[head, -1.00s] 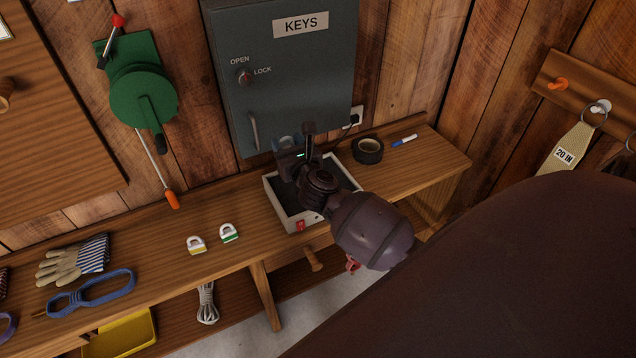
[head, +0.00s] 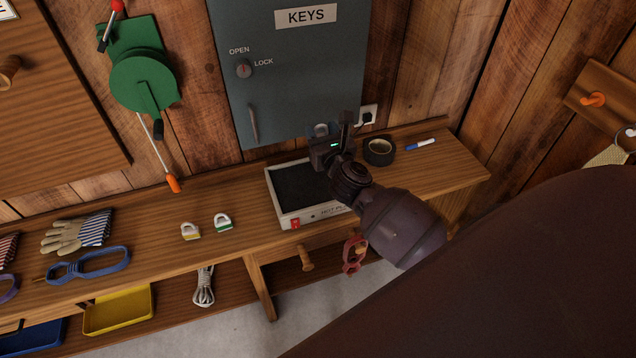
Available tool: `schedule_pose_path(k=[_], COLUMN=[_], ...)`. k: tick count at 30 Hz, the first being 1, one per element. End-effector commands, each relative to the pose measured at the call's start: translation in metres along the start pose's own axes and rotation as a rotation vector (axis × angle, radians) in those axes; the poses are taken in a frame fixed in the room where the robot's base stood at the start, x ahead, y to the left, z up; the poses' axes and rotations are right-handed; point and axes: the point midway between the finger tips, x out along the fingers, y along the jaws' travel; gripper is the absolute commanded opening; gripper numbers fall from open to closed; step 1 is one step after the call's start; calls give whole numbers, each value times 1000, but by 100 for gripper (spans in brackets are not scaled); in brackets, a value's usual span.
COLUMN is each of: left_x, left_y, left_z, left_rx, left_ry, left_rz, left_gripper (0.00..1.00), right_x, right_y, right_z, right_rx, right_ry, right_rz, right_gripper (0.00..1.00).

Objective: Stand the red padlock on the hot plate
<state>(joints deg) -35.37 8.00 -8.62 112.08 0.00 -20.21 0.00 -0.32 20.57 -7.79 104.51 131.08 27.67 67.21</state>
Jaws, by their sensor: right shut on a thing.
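The hot plate (head: 294,186) is a pale box with a dark top and a red switch, standing on the bench below the key cabinet. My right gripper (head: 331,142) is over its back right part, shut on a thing. Only a grey, arched piece (head: 320,130) of it shows behind the fingers, like the shackles of the padlocks on the bench. I take it for the red padlock; its body and colour are hidden by the gripper. I cannot tell whether it touches the plate. My left gripper is not in view.
A yellow padlock (head: 190,232) and a green padlock (head: 223,222) lie left of the plate. Black tape (head: 379,151) and a marker (head: 420,144) lie to the right. The key cabinet (head: 292,75) stands close behind. A red loop (head: 354,255) shows below the bench front.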

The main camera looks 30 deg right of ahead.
Motion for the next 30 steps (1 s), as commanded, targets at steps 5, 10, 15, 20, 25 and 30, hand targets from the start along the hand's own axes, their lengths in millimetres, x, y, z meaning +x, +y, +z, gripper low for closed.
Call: schedule_pose_path(k=[5, 10, 15, 20, 25, 30], left_x=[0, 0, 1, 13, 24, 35], left_y=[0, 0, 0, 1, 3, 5], left_z=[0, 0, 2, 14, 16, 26], left_rx=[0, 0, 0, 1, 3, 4], left_ry=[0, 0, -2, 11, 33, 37], left_rz=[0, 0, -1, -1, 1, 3], left_gripper=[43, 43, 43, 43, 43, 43], right_x=[-1, 0, -1, 0, -1, -1], right_y=[-1, 0, 0, 0, 0, 0], right_z=[-12, -38, -63, -97, -122, -144], right_rx=[2, 3, 2, 0, -1, -1], right_ry=[0, -1, 2, -1, 2, 1], right_rz=[-3, -4, -2, 0, 0, 0], right_gripper=[20, 20, 20, 20, 20, 20])
